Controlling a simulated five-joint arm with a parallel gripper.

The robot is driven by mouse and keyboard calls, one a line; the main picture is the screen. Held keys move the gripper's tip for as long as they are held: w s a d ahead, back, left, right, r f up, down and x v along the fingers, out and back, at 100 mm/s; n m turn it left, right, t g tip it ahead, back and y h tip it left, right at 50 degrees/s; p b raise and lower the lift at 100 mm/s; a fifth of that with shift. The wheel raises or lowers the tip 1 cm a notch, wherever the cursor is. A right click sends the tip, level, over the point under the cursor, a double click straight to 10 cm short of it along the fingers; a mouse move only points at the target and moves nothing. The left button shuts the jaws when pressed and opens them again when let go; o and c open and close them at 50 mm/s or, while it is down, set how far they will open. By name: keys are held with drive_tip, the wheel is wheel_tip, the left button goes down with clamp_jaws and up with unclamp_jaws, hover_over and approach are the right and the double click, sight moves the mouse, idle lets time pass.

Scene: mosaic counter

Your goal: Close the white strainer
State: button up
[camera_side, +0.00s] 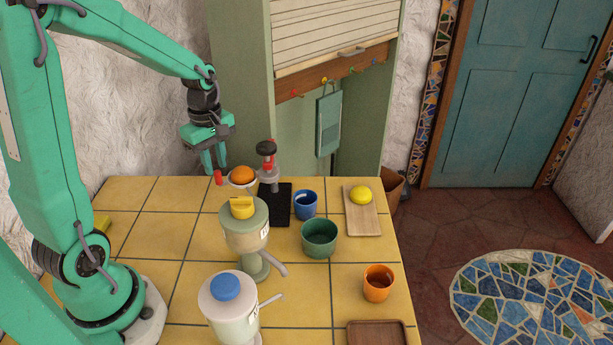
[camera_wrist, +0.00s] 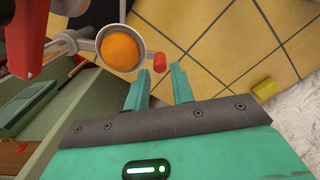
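A small whitish strainer cup (camera_wrist: 101,48) with an orange (camera_wrist: 122,53) in it sits beside the press with the red lever (camera_side: 266,150). In the side view the orange (camera_side: 243,174) rises above the cup's rim, at the counter's far side. A short handle with a red tip (camera_wrist: 159,62) sticks out from the cup. My gripper (camera_wrist: 161,68) is open and empty, with the red tip close to and between its fingertips. In the side view my gripper (camera_side: 214,168) hangs over the red tip (camera_side: 217,177); I cannot tell whether they touch.
A black board (camera_side: 277,211) lies under the press. A blue cup (camera_side: 305,205), green bowl (camera_side: 319,238), orange cup (camera_side: 378,284) and wooden board with a lemon (camera_side: 362,216) stand to the right. Two dispensers, yellow-topped (camera_side: 244,235) and blue-topped (camera_side: 230,306), stand nearer. The tiles left of them are mostly clear.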

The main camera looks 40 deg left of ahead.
sight(217, 171)
drive_tip(key=shift+f, duration=1.65)
clamp_jaws()
